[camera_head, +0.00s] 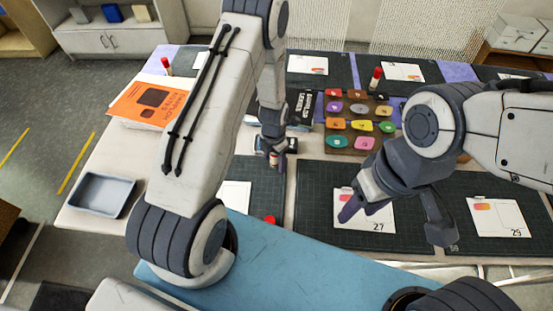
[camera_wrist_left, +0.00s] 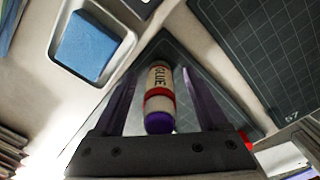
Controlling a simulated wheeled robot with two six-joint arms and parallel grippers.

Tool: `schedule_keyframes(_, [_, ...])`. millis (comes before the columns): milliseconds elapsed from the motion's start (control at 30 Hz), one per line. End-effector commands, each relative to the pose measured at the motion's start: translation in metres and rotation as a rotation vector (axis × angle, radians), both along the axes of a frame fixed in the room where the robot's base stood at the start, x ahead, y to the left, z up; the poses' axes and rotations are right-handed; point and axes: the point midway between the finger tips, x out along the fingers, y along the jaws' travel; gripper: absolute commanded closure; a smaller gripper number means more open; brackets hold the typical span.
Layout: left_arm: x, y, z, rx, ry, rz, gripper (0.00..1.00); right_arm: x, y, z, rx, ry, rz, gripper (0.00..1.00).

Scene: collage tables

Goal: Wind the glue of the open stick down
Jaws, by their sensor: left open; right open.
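A glue stick (camera_wrist_left: 159,98) shows in the left wrist view with a white body, a GLUE label, a red band and a rounded purple end towards the camera. My left gripper (camera_wrist_left: 160,90) is open, with one finger on each side of the stick; whether either touches it I cannot tell. In the head view my left gripper (camera_head: 273,155) is low over the table's middle and its arm hides much around it. My right gripper (camera_head: 396,215) is open and empty above the card marked 27 (camera_head: 374,228). A red cap-like piece (camera_head: 270,219) shows beside my left arm.
Red-capped sticks stand at the back left (camera_head: 166,66) and back right (camera_head: 376,76). A board of coloured pieces (camera_head: 349,142) lies behind my right gripper. A grey tray (camera_head: 78,207) and an orange book (camera_head: 150,103) are at the left. A blue sponge (camera_wrist_left: 86,46) lies in a small tray.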

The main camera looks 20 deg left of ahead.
Motion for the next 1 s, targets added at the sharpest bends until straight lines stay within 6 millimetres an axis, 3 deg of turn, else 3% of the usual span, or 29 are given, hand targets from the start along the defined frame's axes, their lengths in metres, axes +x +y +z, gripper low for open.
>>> schedule_keyframes(700, [0.0017,0.0013,-0.0001,0.000,0.000,-1.061,0.24,0.0000,0.0000,-0.0026,0.000,0.000,0.000,0.50])
schedule_keyframes(833, [0.0020,0.0014,0.0000,0.000,0.000,-1.207,0.24,0.0000,0.0000,-0.0029,0.000,0.000,0.000,0.50])
schedule_keyframes(1000, [0.0020,0.0014,0.0001,0.000,0.000,-1.261,0.24,0.0000,0.0000,-0.0029,0.000,0.000,0.000,0.50])
